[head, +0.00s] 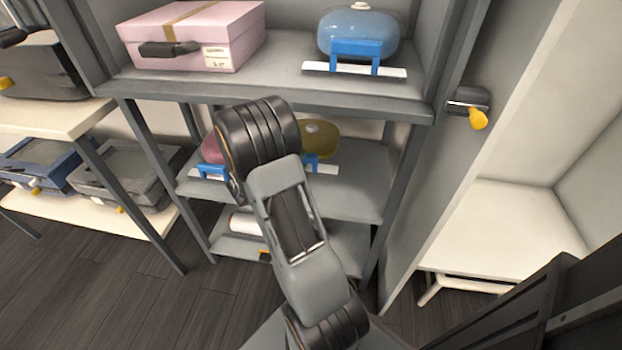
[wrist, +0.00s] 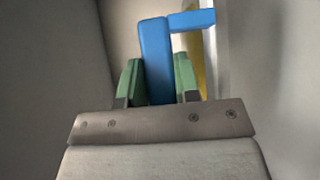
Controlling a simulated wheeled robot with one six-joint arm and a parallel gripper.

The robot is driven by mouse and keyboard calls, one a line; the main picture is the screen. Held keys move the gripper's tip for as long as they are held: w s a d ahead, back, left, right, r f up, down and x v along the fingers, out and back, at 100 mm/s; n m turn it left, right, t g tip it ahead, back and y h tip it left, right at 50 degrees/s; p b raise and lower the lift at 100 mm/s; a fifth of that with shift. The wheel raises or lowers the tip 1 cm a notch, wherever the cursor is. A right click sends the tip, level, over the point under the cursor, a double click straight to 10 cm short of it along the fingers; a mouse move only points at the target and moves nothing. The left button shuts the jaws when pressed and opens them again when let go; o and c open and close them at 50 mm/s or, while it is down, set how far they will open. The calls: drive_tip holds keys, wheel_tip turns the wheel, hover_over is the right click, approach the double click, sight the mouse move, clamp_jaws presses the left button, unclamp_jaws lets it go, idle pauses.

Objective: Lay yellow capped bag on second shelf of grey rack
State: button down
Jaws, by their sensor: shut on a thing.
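The yellow capped bag (head: 322,137) shows as a dull yellow rounded shape with a pale cap, partly hidden behind my arm, at the middle shelf (head: 352,190) of the grey rack (head: 395,160). Its blue handle (head: 318,165) and a bit of white strip show beside my arm. Whether it rests on the shelf or is just above it I cannot tell. In the wrist view my gripper (wrist: 158,80) has its green fingers shut on the blue handle (wrist: 156,45), with a yellow strip behind. In the head view the gripper is hidden by my arm.
A pink bag (head: 211,150) with a blue handle stands left on the same shelf. The top shelf holds a pink box (head: 190,50) and a blue capped bag (head: 357,35). A white roll (head: 243,224) lies on the shelf below. A grey side panel (head: 450,150) stands right.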

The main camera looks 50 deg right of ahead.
drive_tip(key=d+f, duration=0.1)
drive_tip(key=s+d+f, duration=0.1)
drive_tip(key=f, duration=0.1)
drive_tip(key=s+d+f+b, duration=0.1)
drive_tip(key=shift+f, duration=0.4)
drive_tip(key=shift+d+f+b, duration=0.2)
drive_tip(key=shift+f+b, duration=0.6)
drive_tip(key=shift+f, duration=1)
drive_tip(key=c, duration=0.8)
unclamp_jaws()
drive_tip(key=shift+s, duration=0.1)
drive_tip(key=shift+c, duration=0.2)
